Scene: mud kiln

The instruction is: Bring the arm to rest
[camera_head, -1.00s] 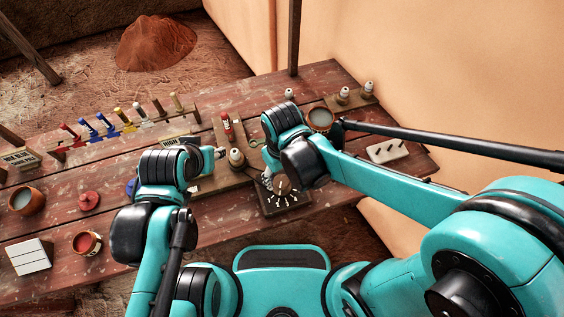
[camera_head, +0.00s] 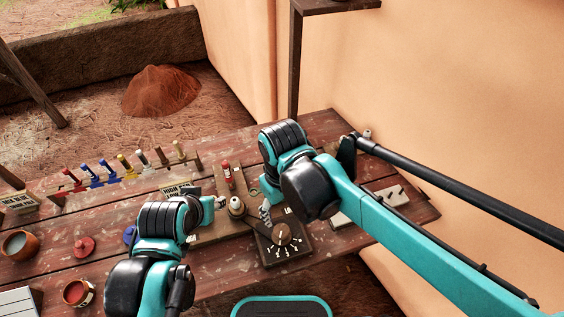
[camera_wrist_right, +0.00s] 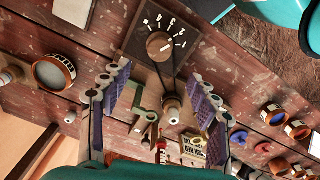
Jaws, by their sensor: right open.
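My right gripper (camera_head: 265,213) hangs over the workbench (camera_head: 120,215), left of and behind the dial box (camera_head: 272,252) in the head view. In the right wrist view its two finger rows (camera_wrist_right: 158,82) are spread apart with nothing between them. The dial box (camera_wrist_right: 135,45) lies beyond the fingertips there, with a round knob and white marks. My left gripper (camera_head: 219,202) is at the bench middle, beside a white-topped peg (camera_head: 236,207); its jaws are too small to read.
A rack of coloured tools (camera_head: 120,170) runs along the back. Clay pots (camera_head: 20,244), a red lid (camera_head: 84,247) and a tan wall (camera_head: 440,90) surround the arms. Floor shows at the front right.

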